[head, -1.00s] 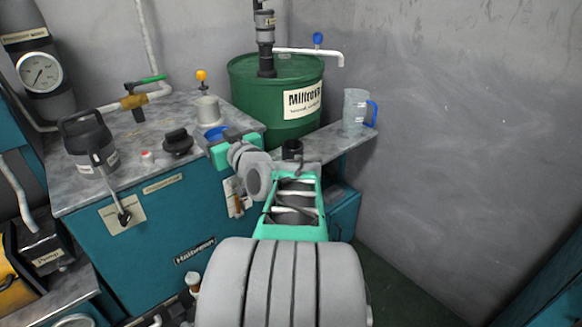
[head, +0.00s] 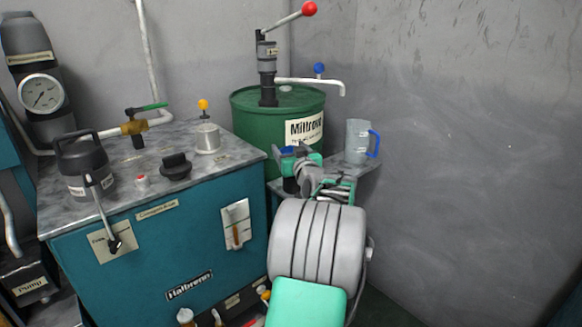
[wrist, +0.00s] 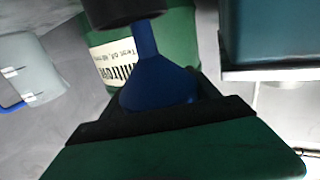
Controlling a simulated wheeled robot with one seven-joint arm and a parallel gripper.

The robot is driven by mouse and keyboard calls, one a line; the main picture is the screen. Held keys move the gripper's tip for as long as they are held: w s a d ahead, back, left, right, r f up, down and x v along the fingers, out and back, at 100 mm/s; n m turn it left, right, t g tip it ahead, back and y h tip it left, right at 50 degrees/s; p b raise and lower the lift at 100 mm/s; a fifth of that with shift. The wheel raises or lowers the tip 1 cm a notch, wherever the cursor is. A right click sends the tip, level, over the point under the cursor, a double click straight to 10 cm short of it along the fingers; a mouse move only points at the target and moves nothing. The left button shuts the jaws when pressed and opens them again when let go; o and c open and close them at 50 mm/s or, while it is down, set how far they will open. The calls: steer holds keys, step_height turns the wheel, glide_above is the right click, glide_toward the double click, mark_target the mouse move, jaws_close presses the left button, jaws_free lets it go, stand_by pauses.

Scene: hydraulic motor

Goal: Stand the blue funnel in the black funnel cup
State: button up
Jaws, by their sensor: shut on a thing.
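The blue funnel (wrist: 155,85) is in my gripper (head: 300,157), which is shut on its wide part. In the head view the funnel (head: 287,150) shows only as a small blue patch by the fingers. The black funnel cup (head: 290,185) stands on the small shelf, directly below the funnel and partly hidden by my arm. In the upside-down wrist view the narrow spout reaches the dark cup (wrist: 115,10) at the top edge. I cannot tell whether the spout's tip is inside the cup or just at its rim.
A green drum (head: 250,120) stands behind the gripper. A clear jug with a blue handle (head: 358,142) stands on the shelf (head: 366,172) to the right.

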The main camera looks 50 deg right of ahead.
steer(key=shift+w+d+f, duration=0.25)
steer(key=shift+d+f, duration=0.35)
steer(key=shift+f, duration=0.2)
steer(key=f, duration=0.2)
steer(key=f+b, duration=0.1)
steer(key=shift+w+d+f, duration=0.1)
steer(key=shift+d+f, duration=0.15)
steer(key=shift+f, duration=0.1)
steer(key=o, duration=1.5)
steer(key=shift+c, duration=0.2)
steer(key=p+v, duration=0.1)
steer(key=v, duration=1.1)
